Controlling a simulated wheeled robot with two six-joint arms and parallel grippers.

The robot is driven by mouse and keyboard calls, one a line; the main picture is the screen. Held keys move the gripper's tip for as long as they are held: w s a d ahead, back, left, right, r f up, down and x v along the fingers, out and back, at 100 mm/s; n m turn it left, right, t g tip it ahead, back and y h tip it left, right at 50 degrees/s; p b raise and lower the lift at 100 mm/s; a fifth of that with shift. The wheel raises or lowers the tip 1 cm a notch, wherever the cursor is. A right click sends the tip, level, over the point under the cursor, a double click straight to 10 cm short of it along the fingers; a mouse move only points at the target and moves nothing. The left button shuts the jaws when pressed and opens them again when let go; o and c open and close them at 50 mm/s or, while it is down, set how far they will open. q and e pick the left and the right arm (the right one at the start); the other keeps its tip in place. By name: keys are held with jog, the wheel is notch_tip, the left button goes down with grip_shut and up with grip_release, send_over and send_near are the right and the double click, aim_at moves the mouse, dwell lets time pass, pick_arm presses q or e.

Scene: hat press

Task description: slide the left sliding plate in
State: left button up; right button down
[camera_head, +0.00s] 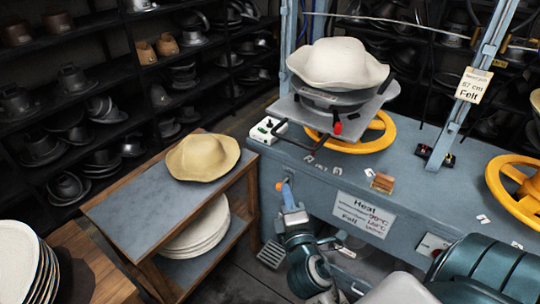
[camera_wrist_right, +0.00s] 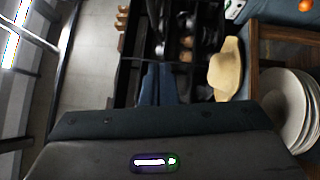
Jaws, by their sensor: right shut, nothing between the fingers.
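A white felt hat (camera_head: 337,66) rests on a round form above the plate. My right gripper (camera_head: 290,195) is in front of the bench, below and apart from the plate and handle. It is shut and empty. In the right wrist view its fingers (camera_wrist_right: 164,70) point toward the shelves. The plate does not show in that view. My left gripper is not in view.
A side table (camera_head: 135,215) with a tan hat (camera_head: 203,157) stands left of the bench; it holds white hat blanks (camera_head: 198,232) below. Yellow wheels (camera_head: 362,138) and a small control box (camera_head: 266,130) are on the press.

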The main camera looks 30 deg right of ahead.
jog(key=d+p+x, duration=0.1)
jog(key=p+x, duration=0.2)
jog(key=x, duration=0.3)
jog(key=s+d+r+p+x, duration=0.1)
jog(key=p+x, duration=0.2)
jog(key=x, duration=0.4)
jog(key=shift+d+r, duration=0.15)
jog(key=shift+d, duration=0.2)
jog(key=shift+d, duration=0.1)
